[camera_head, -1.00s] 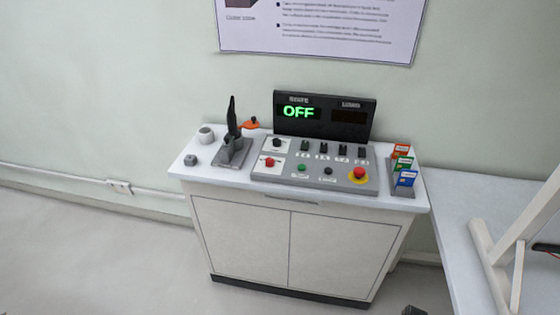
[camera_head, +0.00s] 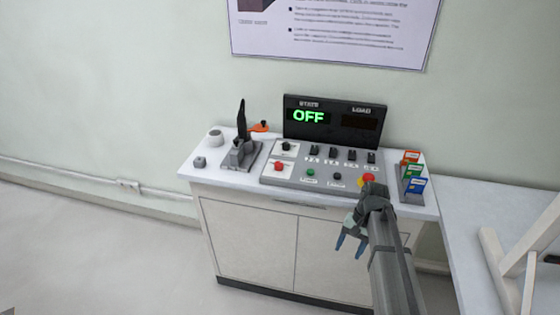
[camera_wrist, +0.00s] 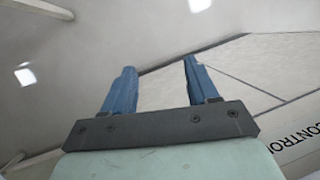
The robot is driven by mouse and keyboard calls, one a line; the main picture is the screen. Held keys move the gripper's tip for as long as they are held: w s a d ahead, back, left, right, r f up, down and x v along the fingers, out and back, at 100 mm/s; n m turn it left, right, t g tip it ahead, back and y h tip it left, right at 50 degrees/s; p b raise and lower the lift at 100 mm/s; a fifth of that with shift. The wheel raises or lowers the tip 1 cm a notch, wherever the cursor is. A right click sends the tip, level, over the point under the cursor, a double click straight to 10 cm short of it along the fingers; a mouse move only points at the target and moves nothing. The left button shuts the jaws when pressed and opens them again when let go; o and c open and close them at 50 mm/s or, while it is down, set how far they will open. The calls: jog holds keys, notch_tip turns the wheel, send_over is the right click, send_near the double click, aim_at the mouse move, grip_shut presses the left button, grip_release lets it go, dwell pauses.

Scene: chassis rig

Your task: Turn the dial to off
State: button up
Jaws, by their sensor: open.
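A grey control panel (camera_head: 310,173) lies on the white cabinet top. A small black knob (camera_head: 287,146) on a white plate at its upper left looks like the dial; its pointer is too small to read. The display (camera_head: 334,122) behind the panel shows green "OFF" under STATE. My gripper (camera_head: 349,250) has blue fingers, points down and hangs in front of the cabinet, below and right of the panel, apart from the knob. The wrist view shows the two fingers (camera_wrist: 159,67) spread with nothing between them; the dial is not seen there.
A red button (camera_head: 278,167) sits below the knob. A red mushroom button (camera_head: 368,178) is partly behind my wrist. A black lever (camera_head: 241,125) stands left of the panel. A card rack (camera_head: 413,183) stands right. Floor in front is clear.

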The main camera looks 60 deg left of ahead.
jog(key=s+a+r+m, duration=0.1)
jog(key=s+a+r, duration=0.3)
jog(key=a+r, duration=0.8)
notch_tip(320, 180, up, 18)
jog(key=m+t, duration=0.4)
jog(key=m, duration=0.2)
send_over(279, 163)
jog(key=shift+y, duration=0.4)
notch_tip(279, 163, down, 13)
jog(key=shift+f, duration=0.15)
jog(key=c, duration=1)
jog(key=shift+c, duration=0.2)
